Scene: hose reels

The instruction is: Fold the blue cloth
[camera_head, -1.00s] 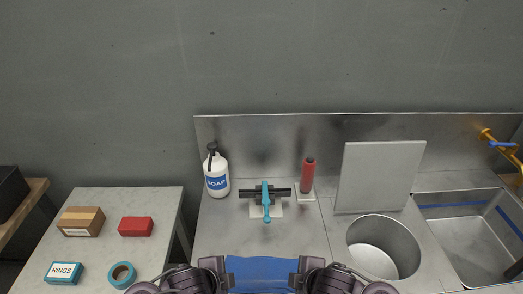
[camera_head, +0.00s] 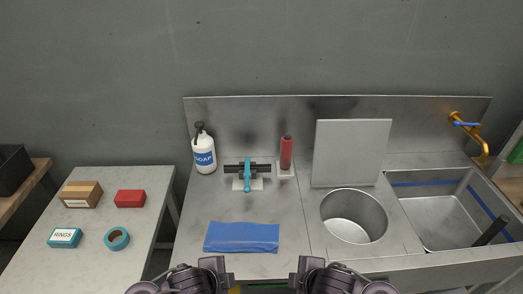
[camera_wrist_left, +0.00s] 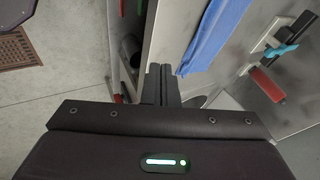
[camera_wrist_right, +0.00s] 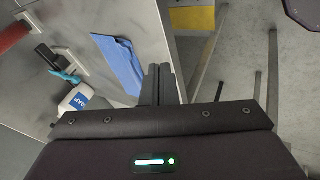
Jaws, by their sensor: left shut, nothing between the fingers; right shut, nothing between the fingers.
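The blue cloth (camera_head: 242,237) lies flat on the steel counter as a narrow strip, near its front edge. It also shows in the left wrist view (camera_wrist_left: 213,38) and in the right wrist view (camera_wrist_right: 121,62). My left gripper (camera_head: 229,272) and my right gripper (camera_head: 296,272) are in front of the counter edge, nearer to me than the cloth and apart from it. In the wrist views the fingers of the left gripper (camera_wrist_left: 161,85) and the right gripper (camera_wrist_right: 160,85) are closed together, with nothing between them.
Behind the cloth stand a soap bottle (camera_head: 204,155), a blue-handled tool (camera_head: 247,175) and a red cylinder (camera_head: 286,153). To the right are a round basin (camera_head: 353,216), an upright grey panel (camera_head: 350,153) and a sink (camera_head: 440,210). A side table (camera_head: 95,262) stands left, across a gap.

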